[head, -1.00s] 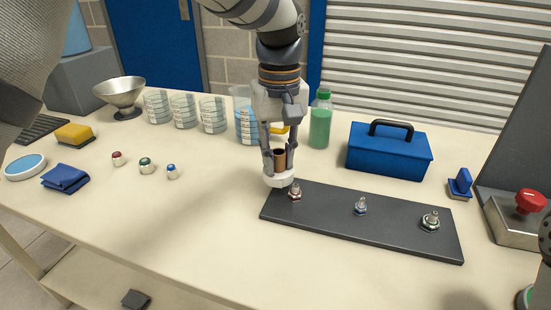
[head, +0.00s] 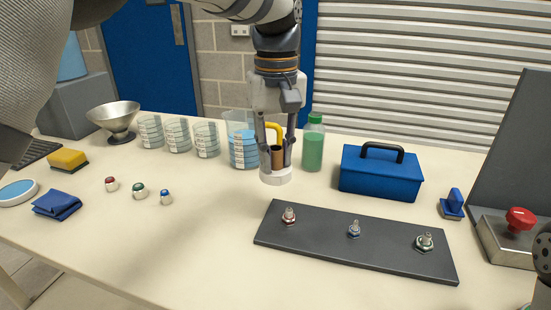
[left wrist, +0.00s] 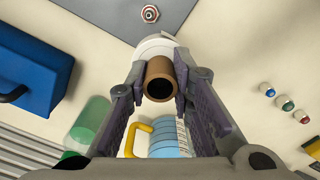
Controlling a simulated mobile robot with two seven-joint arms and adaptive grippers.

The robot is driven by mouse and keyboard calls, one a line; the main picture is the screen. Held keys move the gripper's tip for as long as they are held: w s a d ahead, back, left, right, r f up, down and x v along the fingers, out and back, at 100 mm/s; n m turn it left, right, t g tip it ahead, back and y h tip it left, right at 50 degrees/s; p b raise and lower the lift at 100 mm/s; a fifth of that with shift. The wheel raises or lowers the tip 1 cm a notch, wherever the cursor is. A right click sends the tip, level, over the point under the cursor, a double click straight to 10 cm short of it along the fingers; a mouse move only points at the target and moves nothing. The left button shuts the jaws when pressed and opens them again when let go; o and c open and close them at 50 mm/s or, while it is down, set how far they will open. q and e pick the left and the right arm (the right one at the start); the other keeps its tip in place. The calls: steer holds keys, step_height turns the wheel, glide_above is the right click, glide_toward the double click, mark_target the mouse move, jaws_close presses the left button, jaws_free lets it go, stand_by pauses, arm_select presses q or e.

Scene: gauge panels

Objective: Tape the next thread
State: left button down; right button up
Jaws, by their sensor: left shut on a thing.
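My left gripper (head: 277,152) is shut on a brown tube (head: 277,158) with a white tape roll (head: 276,176) around its lower end. The tube and roll also show between the fingers in the left wrist view (left wrist: 159,80). They are held behind the dark panel (head: 350,262), apart from it. Three upright threaded fittings stand on the panel: one with a red ring (head: 289,216) at the left, one with a blue ring (head: 354,229) in the middle, and one with a green ring (head: 424,242) at the right. Tape on the threads is too small to tell.
Red (head: 112,184), green (head: 139,191) and blue (head: 166,197) caps stand on the table at the left. A beaker (head: 243,140), a green bottle (head: 313,143) and a blue toolbox (head: 381,173) stand behind. The table before the caps is clear.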

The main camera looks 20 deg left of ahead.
arm_select(q)
steer(key=shift+r, duration=1.25)
steer(key=shift+f, duration=0.1)
